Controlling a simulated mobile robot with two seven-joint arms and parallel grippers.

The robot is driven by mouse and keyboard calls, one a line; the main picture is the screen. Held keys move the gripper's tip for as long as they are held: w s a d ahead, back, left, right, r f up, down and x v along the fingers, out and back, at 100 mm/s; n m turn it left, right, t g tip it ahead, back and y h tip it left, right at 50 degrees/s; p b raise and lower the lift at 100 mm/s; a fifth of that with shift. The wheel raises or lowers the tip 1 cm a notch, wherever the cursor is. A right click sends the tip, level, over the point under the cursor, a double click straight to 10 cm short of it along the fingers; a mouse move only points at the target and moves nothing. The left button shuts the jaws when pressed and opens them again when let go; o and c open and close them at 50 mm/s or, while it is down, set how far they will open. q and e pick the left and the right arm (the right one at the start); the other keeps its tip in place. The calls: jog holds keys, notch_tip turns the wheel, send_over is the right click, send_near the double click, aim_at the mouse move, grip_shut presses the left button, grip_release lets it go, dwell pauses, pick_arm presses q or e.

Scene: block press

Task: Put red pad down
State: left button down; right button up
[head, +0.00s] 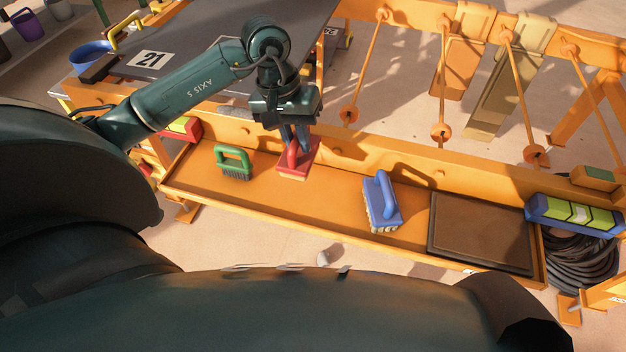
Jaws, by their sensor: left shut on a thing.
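The red pad (299,165) has a flat red body with a raised red handle. It is over the orange tray (330,190), between a green brush and a blue brush. My left gripper (294,140) points down from above and is shut on the handle of the red pad. I cannot tell whether the underside of the pad touches the tray floor. My right gripper is not in view.
A green brush (233,162) stands left of the red pad. A blue brush (381,202) stands to its right, beside a brown mat (481,232) at the tray's right end. Bare tray floor lies between the pad and the blue brush.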

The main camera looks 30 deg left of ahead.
aim_at(298, 164)
pick_arm(q)
jog(key=x, duration=0.2)
jog(key=a+x, duration=0.1)
jog(key=x, duration=0.3)
jog(key=shift+s+f+b, duration=0.25)
jog(key=shift+f+b, duration=0.15)
jog(key=shift+f, duration=0.05)
jog(key=shift+a+f, duration=0.1)
jog(key=shift+f, duration=1.4)
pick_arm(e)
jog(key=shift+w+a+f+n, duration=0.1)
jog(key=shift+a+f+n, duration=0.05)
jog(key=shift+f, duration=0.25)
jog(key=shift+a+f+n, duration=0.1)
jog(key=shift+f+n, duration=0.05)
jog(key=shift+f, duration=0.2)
pick_arm(q)
jog(key=shift+b, duration=0.3)
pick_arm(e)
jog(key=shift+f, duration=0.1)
pick_arm(q)
jog(key=shift+f, duration=0.2)
jog(key=c, duration=1.4)
grip_release()
jog(key=shift+r, duration=0.1)
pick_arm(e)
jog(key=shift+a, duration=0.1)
